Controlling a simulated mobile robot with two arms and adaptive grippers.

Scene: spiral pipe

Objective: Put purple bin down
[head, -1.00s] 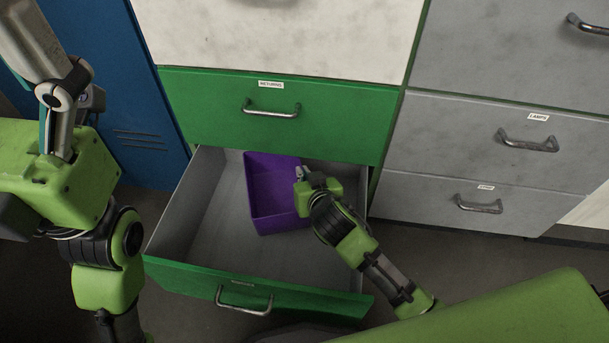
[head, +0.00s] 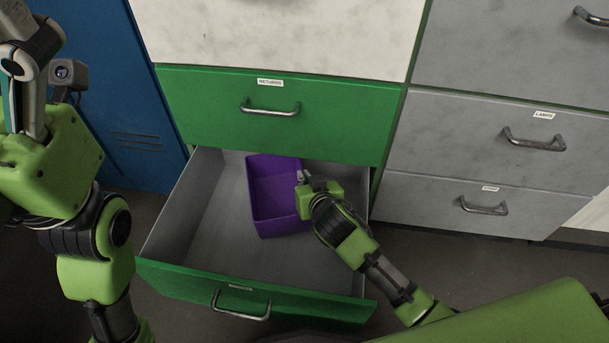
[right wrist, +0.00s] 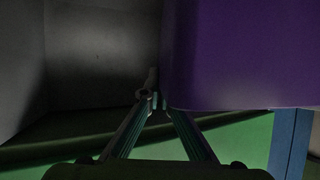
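The purple bin (head: 275,199) is inside the open green drawer (head: 200,262), near the drawer's back and right of its middle. It looks empty and upright. Whether its base touches the drawer floor cannot be told. My right gripper (head: 303,178) is at the bin's right rim, near its back corner. In the right wrist view its fingertips (right wrist: 156,101) are drawn close together at the edge of the purple bin (right wrist: 235,55) and look closed on its thin wall.
A shut green drawer (head: 330,115) is directly above the open one. Grey drawers (head: 450,205) with metal handles stand to the right, and a blue locker (head: 110,90) to the left. The open drawer has bare floor left of the bin.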

